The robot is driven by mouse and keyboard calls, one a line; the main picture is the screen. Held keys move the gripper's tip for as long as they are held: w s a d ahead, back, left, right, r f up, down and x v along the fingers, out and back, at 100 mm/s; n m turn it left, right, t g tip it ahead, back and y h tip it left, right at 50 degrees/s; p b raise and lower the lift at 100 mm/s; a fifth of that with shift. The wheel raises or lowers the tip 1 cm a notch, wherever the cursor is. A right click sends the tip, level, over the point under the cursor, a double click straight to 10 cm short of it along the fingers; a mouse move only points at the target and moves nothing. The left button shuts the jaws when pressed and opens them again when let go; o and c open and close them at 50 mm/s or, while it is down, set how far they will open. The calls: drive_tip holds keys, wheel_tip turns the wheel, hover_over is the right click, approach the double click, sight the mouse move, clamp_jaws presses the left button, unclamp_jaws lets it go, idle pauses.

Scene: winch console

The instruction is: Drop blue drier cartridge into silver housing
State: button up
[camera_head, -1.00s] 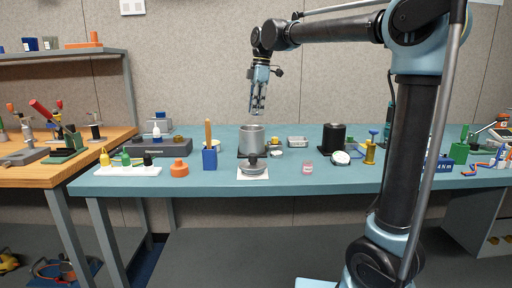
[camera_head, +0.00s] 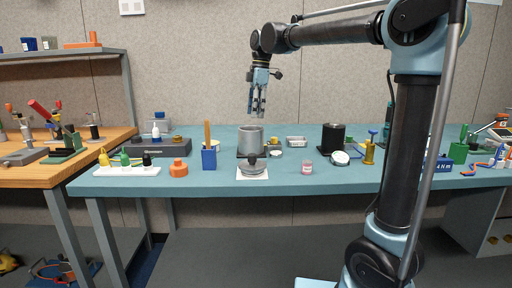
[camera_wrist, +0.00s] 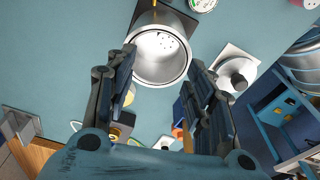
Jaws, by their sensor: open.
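The silver housing (camera_head: 251,142) is an upright, open-topped cup on a dark square base on the teal bench. In the wrist view its open mouth (camera_wrist: 160,55) shows a pale inner face with several small dark holes. My gripper (camera_head: 258,113) points down above the housing, apart from it. In the wrist view the two fingers (camera_wrist: 161,90) are spread with nothing held between them. I cannot make out a blue drier cartridge for certain in either view, and cannot tell whether the pale face belongs to the housing or to something inside it.
A silver knobbed lid (camera_head: 252,168) lies on a white pad in front of the housing. A blue holder (camera_head: 209,158) with a wooden handle stands to the left. A black cylinder (camera_head: 333,137) and a small jar (camera_head: 307,167) stand to the right. The front bench strip has free room.

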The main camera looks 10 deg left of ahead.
wheel_tip(320, 180, up, 12)
drive_tip(key=d, duration=0.1)
drive_tip(key=shift+w+d+f, duration=0.15)
drive_tip(key=shift+w, duration=0.2)
